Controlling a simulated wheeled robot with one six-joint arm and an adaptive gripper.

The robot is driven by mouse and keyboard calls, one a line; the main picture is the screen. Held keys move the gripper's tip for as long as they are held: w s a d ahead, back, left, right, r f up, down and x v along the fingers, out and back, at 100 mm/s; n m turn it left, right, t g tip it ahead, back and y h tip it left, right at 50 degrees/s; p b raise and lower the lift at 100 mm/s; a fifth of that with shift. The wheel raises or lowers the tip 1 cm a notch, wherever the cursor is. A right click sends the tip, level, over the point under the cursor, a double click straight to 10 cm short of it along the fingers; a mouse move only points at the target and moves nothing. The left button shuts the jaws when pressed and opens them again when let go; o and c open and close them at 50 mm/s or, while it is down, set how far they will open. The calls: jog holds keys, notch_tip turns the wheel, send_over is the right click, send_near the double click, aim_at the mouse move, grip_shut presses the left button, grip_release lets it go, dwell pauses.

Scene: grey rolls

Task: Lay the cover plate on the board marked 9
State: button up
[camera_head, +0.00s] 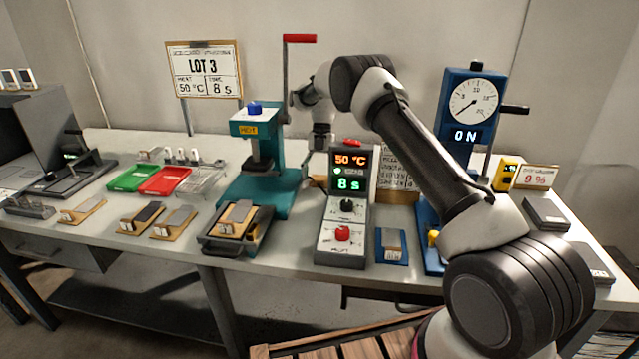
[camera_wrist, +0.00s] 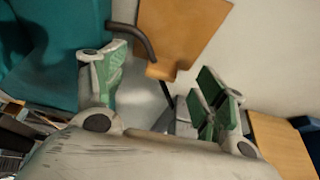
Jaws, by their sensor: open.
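Several tan boards lie on the bench in the head view: one at the left (camera_head: 84,211), two in the middle (camera_head: 141,217) (camera_head: 174,222), and one on the dark tray of the teal press (camera_head: 236,219). Most carry a grey strip or block, and their marks are too small to read, so I cannot tell which is 9. I cannot single out the cover plate for certain. My gripper (camera_head: 318,138) hangs beside the press, partly hidden by the control box. In the wrist view my gripper (camera_wrist: 163,88) is open, with nothing between its green-padded fingers.
The teal press (camera_head: 262,190) and control box (camera_head: 345,205) stand close to my gripper. A blue gauge press (camera_head: 470,110) stands at right, behind my arm. Green (camera_head: 133,178) and red (camera_head: 165,181) trays lie at left. Some bench surface is bare in front.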

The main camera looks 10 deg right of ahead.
jog(key=shift+s+f, duration=0.15)
jog(key=shift+f, duration=0.4)
jog(key=shift+s, duration=0.1)
jog(key=c, duration=1.4)
jog(key=shift+f, duration=0.1)
